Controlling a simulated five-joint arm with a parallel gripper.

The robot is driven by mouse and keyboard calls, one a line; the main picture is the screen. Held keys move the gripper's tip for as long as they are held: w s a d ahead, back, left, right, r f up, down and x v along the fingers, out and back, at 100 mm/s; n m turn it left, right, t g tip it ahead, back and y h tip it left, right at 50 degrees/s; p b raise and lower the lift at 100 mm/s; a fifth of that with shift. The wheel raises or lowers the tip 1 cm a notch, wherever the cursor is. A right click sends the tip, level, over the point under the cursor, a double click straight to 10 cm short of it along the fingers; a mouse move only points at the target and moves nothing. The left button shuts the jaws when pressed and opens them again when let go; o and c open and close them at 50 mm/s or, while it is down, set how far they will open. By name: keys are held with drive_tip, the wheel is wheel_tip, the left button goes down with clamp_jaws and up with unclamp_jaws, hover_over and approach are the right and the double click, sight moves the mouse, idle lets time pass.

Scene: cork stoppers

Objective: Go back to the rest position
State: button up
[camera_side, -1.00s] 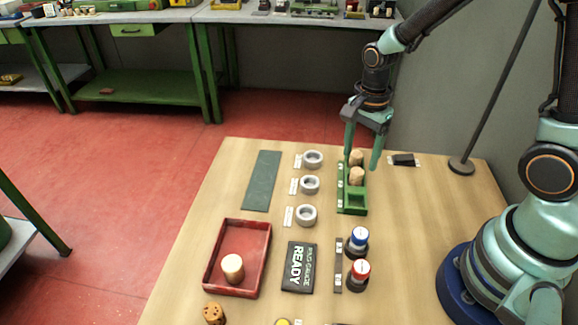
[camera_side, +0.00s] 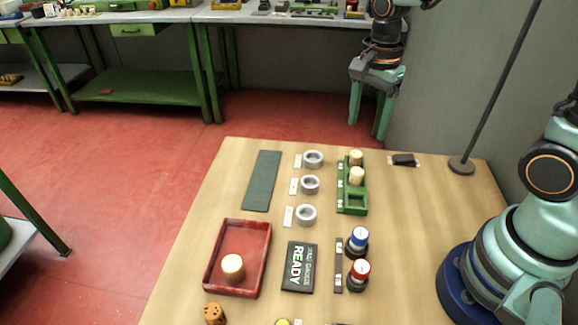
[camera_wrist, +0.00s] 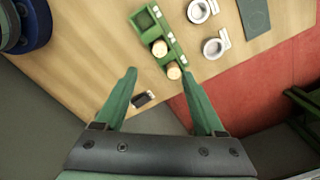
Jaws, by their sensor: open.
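My gripper (camera_side: 370,112) is open and empty, raised above the far right end of the table in the side view. In the wrist view its two fingers (camera_wrist: 160,85) are spread apart with nothing between them but the view of the table edge and the rack. The green rack (camera_side: 352,202) stands on the table below and holds two cork stoppers (camera_side: 357,176) in its far places; its near place looks empty. The rack also shows in the wrist view (camera_wrist: 144,22), with the corks (camera_wrist: 173,71) clear of the fingers.
Three grey rings (camera_side: 310,184) stand left of the rack. A red tray (camera_side: 209,262) holds one cork (camera_side: 232,267). A black READY board (camera_side: 299,267), a blue-topped (camera_side: 358,240) and a red-topped gauge (camera_side: 359,274) lie nearer. A thin pole (camera_side: 500,90) rises at the right.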

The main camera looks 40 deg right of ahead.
drive_tip(key=s+r+n+t, duration=0.5)
drive_tip(key=r+n, duration=0.3)
drive_tip(key=n, duration=0.8)
drive_tip(key=shift+s+a+r, duration=0.15)
drive_tip(key=shift+a+r, duration=0.15)
drive_tip(key=shift+r, duration=0.1)
idle(0.3)
